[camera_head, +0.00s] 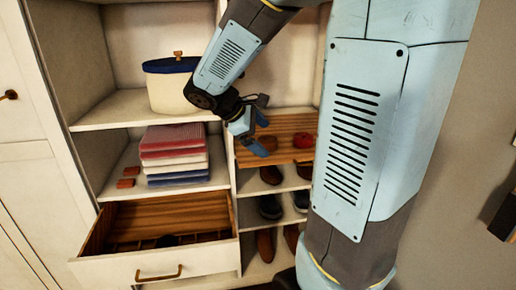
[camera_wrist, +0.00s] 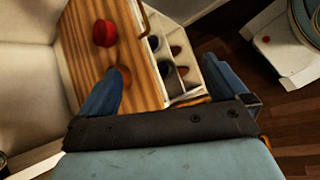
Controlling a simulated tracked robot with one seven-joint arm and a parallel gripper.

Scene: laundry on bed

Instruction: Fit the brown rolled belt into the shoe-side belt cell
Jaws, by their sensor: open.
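The brown rolled belt (camera_head: 268,142) lies on a pulled-out wooden board (camera_head: 285,125), left of a red roll (camera_head: 303,140). In the wrist view the brown belt (camera_wrist: 123,76) is beside the tip of my left finger, partly hidden by it. My gripper (camera_head: 261,133) is open and empty, with its blue fingers close to the belt; the wrist view also shows it (camera_wrist: 160,70) spread wide. An open drawer (camera_head: 200,262) at lower left has wooden dividers and a dark item (camera_head: 167,241) inside. I cannot tell which cell is the shoe-side one.
Shoes (camera_head: 270,207) stand on shelves below the board. Folded clothes (camera_head: 175,153) and two small brown blocks (camera_head: 128,177) are on the left shelf. A white bin with a blue lid (camera_head: 172,82) stands above. Cabinet uprights border the board.

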